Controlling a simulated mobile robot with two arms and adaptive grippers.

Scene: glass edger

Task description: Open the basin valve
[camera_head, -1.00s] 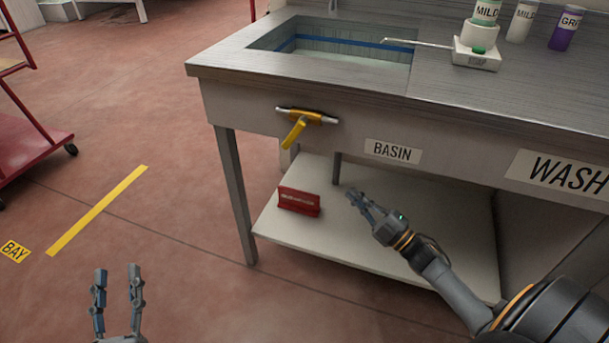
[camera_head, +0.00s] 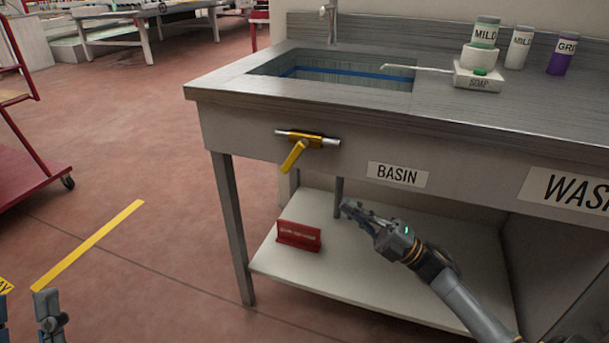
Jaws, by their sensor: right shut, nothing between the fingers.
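The basin valve (camera_head: 301,143) is a silver pipe with a yellow body on the front panel of the sink bench. Its yellow lever (camera_head: 293,156) slants down and to the left. A "BASIN" label (camera_head: 397,175) is on the panel to its right. My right gripper (camera_head: 347,206) is shut and empty, below and to the right of the valve, in front of the lower shelf and apart from the valve. My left gripper (camera_head: 24,308) is at the bottom left corner, cut by the frame edge, with two fingers apart and nothing visible between them.
The basin (camera_head: 340,76) is sunk in the bench top, with a tap (camera_head: 329,20) behind it. A red sign block (camera_head: 299,236) sits on the lower shelf (camera_head: 350,270). A red cart (camera_head: 30,165) stands left; floor between is clear.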

